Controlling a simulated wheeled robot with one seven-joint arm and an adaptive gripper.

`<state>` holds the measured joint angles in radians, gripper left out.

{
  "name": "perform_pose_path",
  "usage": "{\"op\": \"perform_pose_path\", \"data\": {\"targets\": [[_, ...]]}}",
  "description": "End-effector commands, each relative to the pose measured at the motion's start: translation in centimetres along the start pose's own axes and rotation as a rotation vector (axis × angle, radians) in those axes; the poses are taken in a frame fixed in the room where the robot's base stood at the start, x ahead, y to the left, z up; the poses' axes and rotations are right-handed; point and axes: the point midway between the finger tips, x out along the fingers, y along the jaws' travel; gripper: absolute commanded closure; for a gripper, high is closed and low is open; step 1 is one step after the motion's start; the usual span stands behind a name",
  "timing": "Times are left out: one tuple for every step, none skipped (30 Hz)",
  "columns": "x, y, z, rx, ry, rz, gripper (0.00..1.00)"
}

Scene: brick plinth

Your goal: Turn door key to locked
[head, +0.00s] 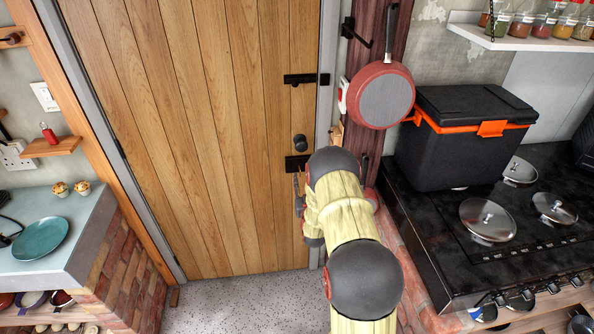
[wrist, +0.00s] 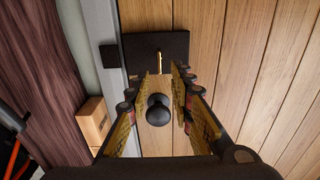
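The wooden door (head: 205,120) is shut, with a dark round knob (head: 299,142) and a black lock plate (head: 296,163) at its right edge. The wrist view appears turned upside down; there the lock plate (wrist: 140,45) lies above the knob (wrist: 158,110). A thin gold key (wrist: 159,62) stands in the plate, its narrow edge towards the camera. My gripper (wrist: 158,78) is open, its two fingers on either side of the key and knob, with visible gaps. In the head view, my arm hides most of the gripper and the key.
A black sliding bolt (head: 303,79) sits higher on the door. A red pan (head: 382,95) hangs on the dark post right of the door. A black box (head: 462,135) stands on the stove at right. A small wooden block (wrist: 93,122) is beside the frame.

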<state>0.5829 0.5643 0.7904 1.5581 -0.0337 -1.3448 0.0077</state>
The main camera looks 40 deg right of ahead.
Motion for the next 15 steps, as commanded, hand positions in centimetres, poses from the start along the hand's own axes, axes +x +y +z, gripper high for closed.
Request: {"op": "perform_pose_path", "data": {"targets": [[0.7, 0.0, 0.1, 0.000, 0.000, 0.000, 0.77], [1.2, 0.0, 0.1, 0.000, 0.002, 0.000, 0.77], [1.8, 0.0, 0.1, 0.000, 0.001, 0.000, 0.77], [2.3, 0.0, 0.1, 0.000, 0.000, 0.000, 0.77], [2.8, 0.0, 0.2, 0.000, 0.000, 0.000, 0.77], [3.4, 0.0, 0.1, 0.000, 0.001, 0.000, 0.77], [3.9, 0.0, 0.1, 0.000, 0.000, 0.000, 0.77], [4.3, 0.0, 0.1, 0.000, 0.000, 0.000, 0.77], [4.8, 0.0, 0.2, 0.000, -0.001, 0.000, 0.77], [5.2, 0.0, 0.2, 0.000, -0.001, 0.000, 0.77], [5.5, 0.0, 0.1, 0.000, -0.001, 0.000, 0.77], [5.8, 0.0, 0.1, 0.000, -0.001, 0.000, 0.77], [6.1, 0.0, 0.1, 0.000, -0.001, 0.000, 0.77], [6.3, 0.0, 0.1, 0.000, -0.002, 0.000, 0.77], [6.5, 0.0, 0.2, 0.000, -0.002, 0.000, 0.77]]}}
